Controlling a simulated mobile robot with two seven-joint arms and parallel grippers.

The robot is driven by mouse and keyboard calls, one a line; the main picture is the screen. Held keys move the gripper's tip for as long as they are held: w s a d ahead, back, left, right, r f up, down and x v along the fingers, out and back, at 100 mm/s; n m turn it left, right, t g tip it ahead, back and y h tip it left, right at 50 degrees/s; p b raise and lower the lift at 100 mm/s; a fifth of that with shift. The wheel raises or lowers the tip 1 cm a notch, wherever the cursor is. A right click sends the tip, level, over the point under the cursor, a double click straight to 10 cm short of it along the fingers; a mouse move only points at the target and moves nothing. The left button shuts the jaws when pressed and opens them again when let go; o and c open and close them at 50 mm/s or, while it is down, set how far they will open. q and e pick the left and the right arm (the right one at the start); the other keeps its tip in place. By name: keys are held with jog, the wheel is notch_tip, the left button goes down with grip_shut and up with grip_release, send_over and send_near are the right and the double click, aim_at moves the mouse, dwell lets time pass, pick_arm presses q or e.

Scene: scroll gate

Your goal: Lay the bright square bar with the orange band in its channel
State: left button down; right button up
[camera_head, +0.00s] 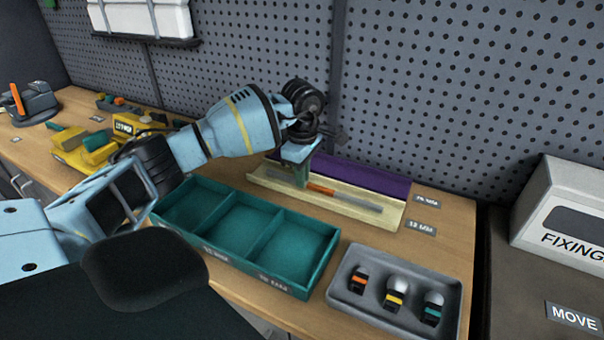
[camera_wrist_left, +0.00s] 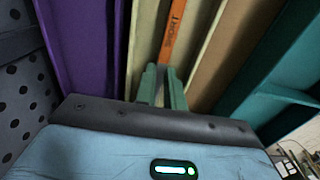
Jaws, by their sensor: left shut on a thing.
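The bright square bar (camera_head: 358,203) has an orange band (camera_head: 321,189) near its middle. It lies lengthwise in or just above the cream channel (camera_head: 388,217); I cannot tell whether it touches the floor. The orange band with dark lettering also shows in the left wrist view (camera_wrist_left: 173,32), along the cream channel walls (camera_wrist_left: 201,54). My left gripper (camera_head: 301,180) points down and is shut on the bar beside the band. Its green fingers show in the wrist view (camera_wrist_left: 162,78) and hide part of the bar. My right gripper is not in view.
A purple channel (camera_head: 372,178) runs behind the cream one. A teal three-compartment tray (camera_head: 322,258) stands in front. A grey tray (camera_head: 341,299) with several banded pieces is front right. A pegboard (camera_head: 450,90) rises behind. Yellow fixtures (camera_head: 85,150) stand left.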

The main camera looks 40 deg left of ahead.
pick_arm(q)
jog(key=c, duration=1.9)
grip_release()
jog(key=shift+f, duration=0.1)
jog(key=o, duration=0.4)
notch_tip(320, 180, up, 12)
